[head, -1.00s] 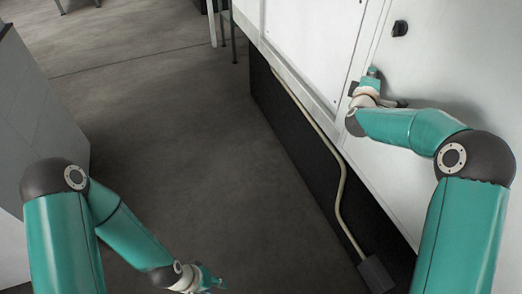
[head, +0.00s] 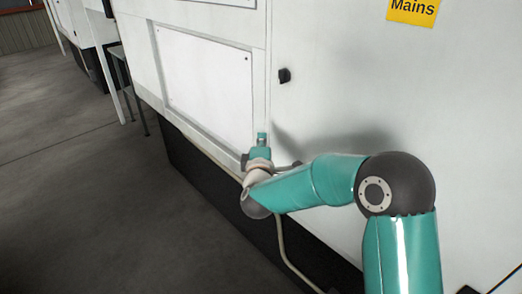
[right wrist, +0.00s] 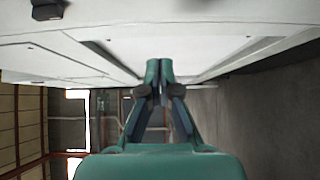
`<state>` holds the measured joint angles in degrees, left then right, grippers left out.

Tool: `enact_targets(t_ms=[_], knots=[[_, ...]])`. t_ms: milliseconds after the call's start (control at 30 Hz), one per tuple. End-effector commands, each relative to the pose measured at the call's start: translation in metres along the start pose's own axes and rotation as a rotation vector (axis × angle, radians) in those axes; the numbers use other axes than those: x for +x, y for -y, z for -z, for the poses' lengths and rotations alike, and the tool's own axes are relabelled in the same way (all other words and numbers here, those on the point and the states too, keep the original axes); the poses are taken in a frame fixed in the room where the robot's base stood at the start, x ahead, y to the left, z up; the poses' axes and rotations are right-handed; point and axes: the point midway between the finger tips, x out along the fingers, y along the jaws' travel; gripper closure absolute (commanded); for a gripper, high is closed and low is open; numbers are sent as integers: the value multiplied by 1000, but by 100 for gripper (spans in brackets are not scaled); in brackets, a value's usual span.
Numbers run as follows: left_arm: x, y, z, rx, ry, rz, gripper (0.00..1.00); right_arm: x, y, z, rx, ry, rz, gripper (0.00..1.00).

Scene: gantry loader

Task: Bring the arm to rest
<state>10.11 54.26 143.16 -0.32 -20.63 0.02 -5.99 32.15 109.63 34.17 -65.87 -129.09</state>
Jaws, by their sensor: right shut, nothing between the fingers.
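My right arm reaches in from the lower right of the head view, bent at its dark elbow joint. Its gripper (head: 262,138) is beside the white machine cabinet (head: 340,85), pointing away from me along its face. In the right wrist view the right gripper (right wrist: 160,72) is shut, its fingertips together with nothing between them. The cabinet (right wrist: 150,18) fills the top of that view, and I cannot tell the exact gap to it. My left arm and gripper are out of the head view.
A black knob (head: 284,75) and a yellow "Mains" label (head: 413,10) are on the cabinet. A pale conduit (head: 287,255) runs along its dark base. Grey floor (head: 80,200) lies open at the left. A thin-legged stand (head: 126,85) is farther back.

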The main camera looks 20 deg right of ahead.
Motion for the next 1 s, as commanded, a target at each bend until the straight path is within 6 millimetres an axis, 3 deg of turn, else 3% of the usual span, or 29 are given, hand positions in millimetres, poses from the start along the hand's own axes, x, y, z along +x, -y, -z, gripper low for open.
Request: enact_targets(t_ms=[200,367,467,567,667,767,867,1000], knots=[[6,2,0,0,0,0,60,-21,0,1,0,-2,0,100],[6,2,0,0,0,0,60,-23,1,-2,-1,3,3,100],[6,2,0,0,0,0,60,-18,16,-11,-14,21,25,100],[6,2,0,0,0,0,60,-14,54,-22,-50,37,84,100],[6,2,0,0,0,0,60,-20,112,-30,-119,16,181,100],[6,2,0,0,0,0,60,-41,183,-28,-117,-58,326,100],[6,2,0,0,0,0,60,-76,252,-24,-8,-123,507,100],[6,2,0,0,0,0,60,-147,332,-18,235,-147,808,100]])
